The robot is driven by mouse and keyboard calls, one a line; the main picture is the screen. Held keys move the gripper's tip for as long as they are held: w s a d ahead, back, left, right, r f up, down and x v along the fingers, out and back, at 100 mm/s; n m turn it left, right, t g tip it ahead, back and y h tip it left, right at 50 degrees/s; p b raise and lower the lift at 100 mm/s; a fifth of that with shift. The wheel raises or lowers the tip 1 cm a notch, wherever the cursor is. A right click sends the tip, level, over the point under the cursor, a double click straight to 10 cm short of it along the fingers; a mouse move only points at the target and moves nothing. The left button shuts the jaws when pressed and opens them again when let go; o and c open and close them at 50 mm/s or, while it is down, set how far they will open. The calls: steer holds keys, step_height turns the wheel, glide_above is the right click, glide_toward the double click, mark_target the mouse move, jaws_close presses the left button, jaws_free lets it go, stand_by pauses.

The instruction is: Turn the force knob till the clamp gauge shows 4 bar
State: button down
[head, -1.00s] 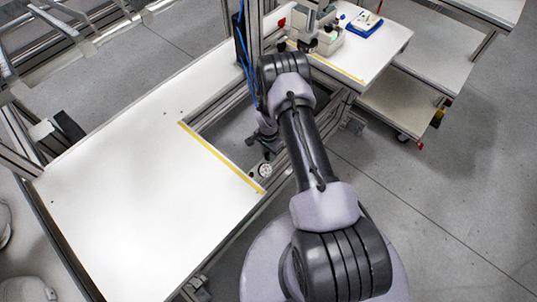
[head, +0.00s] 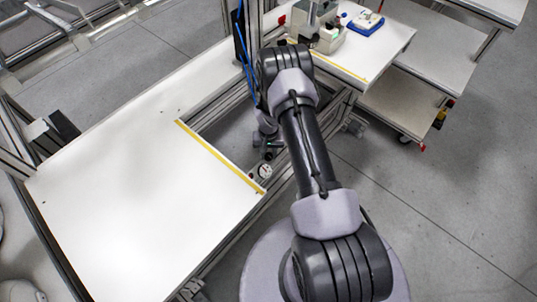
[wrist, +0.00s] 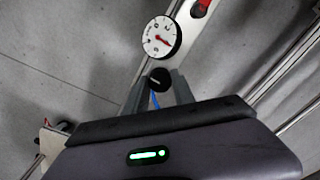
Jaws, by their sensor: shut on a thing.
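In the wrist view the clamp gauge (wrist: 161,38) is a round white dial with a black rim and a red needle. The needle points to the lower right of the picture; the figures are too small to read surely. The black force knob (wrist: 159,78) sits just below the gauge. My gripper (wrist: 160,82) is shut on the knob, one grey finger on each side. In the head view the gauge (head: 264,171) shows as a small white disc below the table edge, and my gripper (head: 268,150) is dark and partly hidden beside it; the knob cannot be made out.
A white table (head: 130,190) with a yellow edge strip (head: 220,157) lies to the left. A second table holds a grey-green device (head: 327,40) and a blue tray (head: 365,23). In the wrist view a red part (wrist: 201,8) on a rail is close to the gauge.

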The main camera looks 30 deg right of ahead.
mark_target(268, 155)
steer(key=shift+n, duration=0.4)
steer(key=c, duration=1.1)
jaws_free()
steer(key=shift+o, duration=0.2)
step_height(268, 155, up, 17)
steer(key=p, duration=0.6)
steer(key=shift+r, duration=0.2)
steer(key=shift+r, duration=0.1)
